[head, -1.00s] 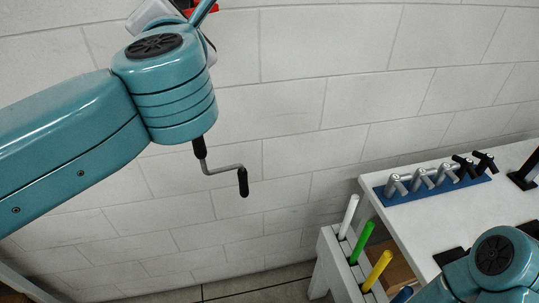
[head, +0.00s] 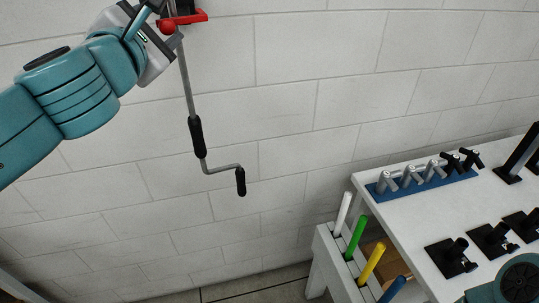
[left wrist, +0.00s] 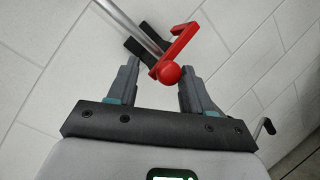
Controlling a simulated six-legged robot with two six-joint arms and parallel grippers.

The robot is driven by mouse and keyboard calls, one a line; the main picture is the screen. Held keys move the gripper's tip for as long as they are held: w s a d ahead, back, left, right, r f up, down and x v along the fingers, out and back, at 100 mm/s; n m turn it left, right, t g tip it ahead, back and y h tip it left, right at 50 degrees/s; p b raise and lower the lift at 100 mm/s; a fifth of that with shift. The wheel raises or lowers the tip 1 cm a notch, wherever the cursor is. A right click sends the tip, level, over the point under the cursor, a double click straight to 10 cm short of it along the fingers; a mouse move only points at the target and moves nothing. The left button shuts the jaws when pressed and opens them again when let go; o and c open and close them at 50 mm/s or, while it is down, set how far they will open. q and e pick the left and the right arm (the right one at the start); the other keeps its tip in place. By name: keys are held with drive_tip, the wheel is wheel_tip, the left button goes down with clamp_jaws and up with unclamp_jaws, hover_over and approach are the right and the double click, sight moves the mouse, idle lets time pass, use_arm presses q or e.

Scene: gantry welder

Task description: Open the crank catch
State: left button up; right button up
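The crank catch (head: 187,17) is a red bracket with a red ball knob, mounted on the wall at the top of the head view. It also shows in the left wrist view (left wrist: 180,48), beside the crank's metal rod. The crank (head: 186,85) hangs down the wall, with black grips and a bent lower end. My left gripper (head: 163,24) is at the catch. In the left wrist view its two fingers (left wrist: 160,74) are apart, and the red ball shows between them with gaps at the sides. I cannot tell how deep the ball sits. My right gripper is out of view.
A white table (head: 425,225) stands at right, with a blue rack of grey and black handles (head: 420,180) and several black clamps (head: 452,257). A white holder (head: 328,245) with coloured rods stands at its left side. The wall around the crank is clear.

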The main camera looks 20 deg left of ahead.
use_arm(q)
drive_tip(key=v, duration=1.6)
drive_tip(key=w+d+f+m+b, duration=0.2)
drive_tip(key=w+d+f+m, duration=0.2)
drive_tip(key=w+f, duration=0.25)
drive_tip(key=w+d+f+m+b, duration=0.2)
drive_tip(key=w+d+f+m, duration=0.2)
drive_tip(key=w+f, duration=0.25)
drive_tip(key=w+d+f+m+g+h+b, duration=0.1)
drive_tip(key=w+d+f+m+g, duration=0.1)
drive_tip(key=f, duration=0.9)
drive_tip(key=w+d+f+m+g+h+b, duration=0.1)
drive_tip(key=w+f+m, duration=0.3)
drive_tip(key=f, duration=0.8)
drive_tip(key=shift+w+d+m+g+h, duration=0.45)
drive_tip(key=shift+m+h, duration=0.25)
drive_tip(key=shift+m, duration=0.5)
drive_tip(key=shift+f, duration=0.1)
